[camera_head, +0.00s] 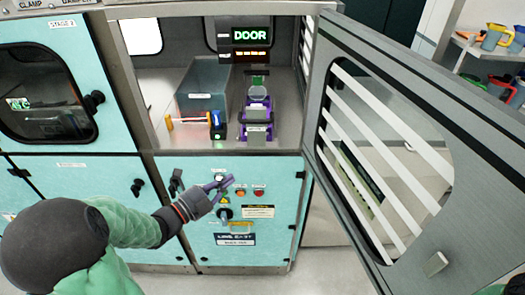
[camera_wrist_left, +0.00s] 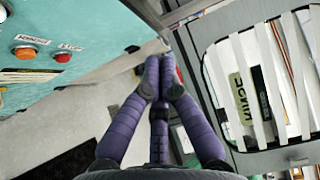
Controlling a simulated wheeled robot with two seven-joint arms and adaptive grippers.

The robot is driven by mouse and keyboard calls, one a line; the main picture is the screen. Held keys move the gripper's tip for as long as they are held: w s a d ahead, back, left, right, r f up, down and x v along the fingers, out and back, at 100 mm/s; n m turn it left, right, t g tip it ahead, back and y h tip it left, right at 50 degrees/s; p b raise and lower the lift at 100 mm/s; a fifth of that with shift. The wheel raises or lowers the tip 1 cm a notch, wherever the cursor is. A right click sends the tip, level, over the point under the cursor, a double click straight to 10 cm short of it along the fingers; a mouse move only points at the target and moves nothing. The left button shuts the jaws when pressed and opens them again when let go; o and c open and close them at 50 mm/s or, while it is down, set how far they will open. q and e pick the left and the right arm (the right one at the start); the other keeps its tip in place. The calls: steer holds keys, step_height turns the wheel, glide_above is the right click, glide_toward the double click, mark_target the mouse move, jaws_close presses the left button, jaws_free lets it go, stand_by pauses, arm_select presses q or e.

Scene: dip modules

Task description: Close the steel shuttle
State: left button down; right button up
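The steel shuttle is a chamber (camera_head: 168,62) with a grey metal frame, above a teal panel. Its steel door (camera_head: 345,195), with a slatted window, stands wide open on the right side of the opening in the head view. The door (camera_wrist_left: 212,95) also shows at the right in the left wrist view. My left gripper (camera_head: 226,183) is in front of the teal button panel, left of the open door. In the wrist view its purple fingertips (camera_wrist_left: 158,65) are together with nothing between them. My right gripper is not in view.
The teal panel holds orange (camera_head: 240,192) and red (camera_head: 259,191) buttons and a black knob (camera_head: 224,213). Inside the chamber are a grey bin (camera_head: 204,84) and purple-and-grey devices (camera_head: 257,115). A lit DOOR sign (camera_head: 252,36) hangs at the back. Shelves with coloured jugs (camera_head: 494,36) stand far right.

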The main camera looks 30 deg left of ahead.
mark_target(251, 148)
arm_select(q)
steer(key=shift+w+a+b+x, duration=0.15)
steer(key=shift+a+x, duration=0.25)
steer(key=shift+x, duration=1.75)
steer(key=shift+w+a+b+x, duration=0.1)
steer(key=shift+a+b+x, duration=0.25)
steer(key=shift+x, duration=1.75)
steer(key=shift+w+a+b+x, duration=0.1)
steer(key=shift+a+x, duration=0.35)
steer(key=shift+x, duration=1.7)
steer(key=shift+s, duration=0.1)
steer(key=w+a+b, duration=0.1)
steer(key=w+a, duration=0.1)
steer(key=w, duration=0.1)
steer(key=shift+w+f+b, duration=0.1)
steer(key=shift+f+b, duration=0.05)
steer(key=shift+b, duration=0.2)
steer(key=shift+w+a, duration=0.15)
steer(key=shift+w, duration=0.15)
